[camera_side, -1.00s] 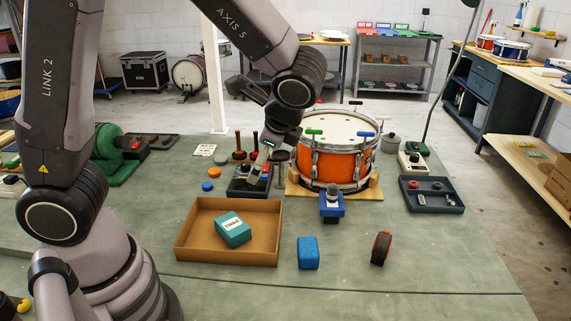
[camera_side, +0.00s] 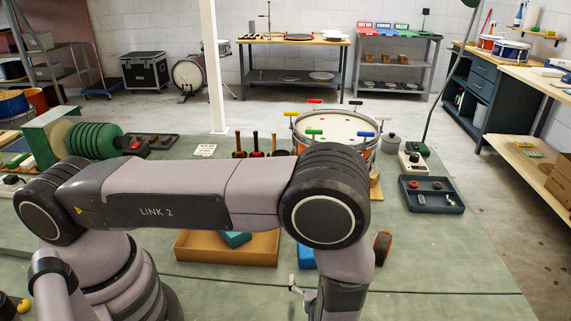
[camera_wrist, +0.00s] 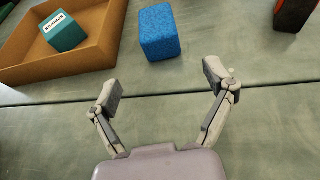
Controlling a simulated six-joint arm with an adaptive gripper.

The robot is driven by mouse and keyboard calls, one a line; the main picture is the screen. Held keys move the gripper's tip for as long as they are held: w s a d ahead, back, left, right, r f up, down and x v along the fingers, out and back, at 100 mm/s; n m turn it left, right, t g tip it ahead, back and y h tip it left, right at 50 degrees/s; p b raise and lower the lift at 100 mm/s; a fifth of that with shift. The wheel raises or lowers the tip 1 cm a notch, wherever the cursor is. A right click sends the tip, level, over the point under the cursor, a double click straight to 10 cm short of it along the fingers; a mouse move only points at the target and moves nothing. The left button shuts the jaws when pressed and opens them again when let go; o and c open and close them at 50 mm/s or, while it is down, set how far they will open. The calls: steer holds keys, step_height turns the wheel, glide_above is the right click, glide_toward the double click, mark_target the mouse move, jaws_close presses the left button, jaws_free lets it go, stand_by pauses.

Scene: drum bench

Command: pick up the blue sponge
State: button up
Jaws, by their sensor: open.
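The blue sponge (camera_wrist: 159,32) stands on the green bench top at the top middle of the wrist view. In the side view my arm hides most of it, and only a blue part (camera_side: 306,256) shows. My gripper (camera_wrist: 164,85) is open and empty, its two fingers spread apart. The sponge lies ahead of the fingertips, between their lines and apart from them. In the side view a small part of my gripper (camera_side: 296,287) shows low at the front of the bench.
A cardboard tray (camera_wrist: 98,62) with a teal box (camera_wrist: 63,31) stands left of the sponge. A dark and red-orange object (camera_wrist: 293,12) stands to the right. A drum (camera_side: 350,128) is farther back. The bench near the fingers is clear.

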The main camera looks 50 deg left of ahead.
mark_target(310, 262)
steer(key=x, duration=0.9)
steer(key=shift+w, duration=0.1)
steer(key=c, duration=0.9)
steer(key=shift+r, duration=0.15)
steer(key=shift+c, duration=0.2)
